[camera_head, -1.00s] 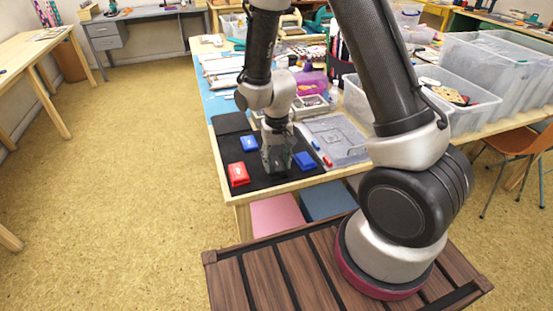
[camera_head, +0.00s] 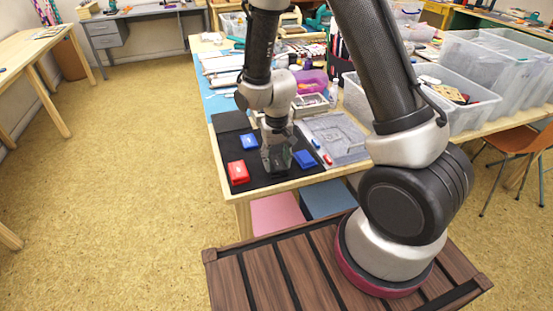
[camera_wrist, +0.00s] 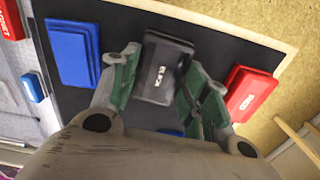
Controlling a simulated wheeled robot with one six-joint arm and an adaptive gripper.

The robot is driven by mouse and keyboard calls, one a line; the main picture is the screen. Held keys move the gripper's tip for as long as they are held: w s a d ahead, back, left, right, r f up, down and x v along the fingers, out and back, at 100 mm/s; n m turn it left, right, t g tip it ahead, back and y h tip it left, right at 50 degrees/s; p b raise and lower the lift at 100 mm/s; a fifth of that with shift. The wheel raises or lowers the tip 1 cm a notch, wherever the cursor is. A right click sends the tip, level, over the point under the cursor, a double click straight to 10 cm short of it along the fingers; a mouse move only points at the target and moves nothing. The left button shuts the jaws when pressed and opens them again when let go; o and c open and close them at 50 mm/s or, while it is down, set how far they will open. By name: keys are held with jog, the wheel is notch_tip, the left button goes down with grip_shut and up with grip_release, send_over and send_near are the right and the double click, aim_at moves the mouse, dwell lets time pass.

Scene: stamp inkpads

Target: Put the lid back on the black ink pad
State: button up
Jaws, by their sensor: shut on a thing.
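A black lid (camera_wrist: 160,84) with pale lettering shows between my gripper's green-padded fingers in the wrist view. My gripper (camera_wrist: 165,92) is shut on it, one finger at each side. The black ink pad cannot be made out clearly apart from the lid; a dark block (camera_wrist: 167,46) shows at its far end. In the head view my gripper (camera_head: 276,164) is low over the black mat (camera_head: 230,122), near the table's front edge, with a dark piece at its fingertips.
A red ink pad (camera_head: 238,172) and a blue one (camera_head: 249,142) lie left of my gripper. Another blue one (camera_head: 304,159) lies close on its right. A clear tray (camera_head: 335,137) is farther right. The mat behind the red and blue pads is bare.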

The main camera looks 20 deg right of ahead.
dwell(0.3)
jog(key=o, duration=1.3)
jog(key=shift+c, duration=0.2)
jog(key=shift+r, duration=3.45)
jog(key=shift+c, duration=0.3)
grip_shut()
jog(key=shift+f, duration=0.25)
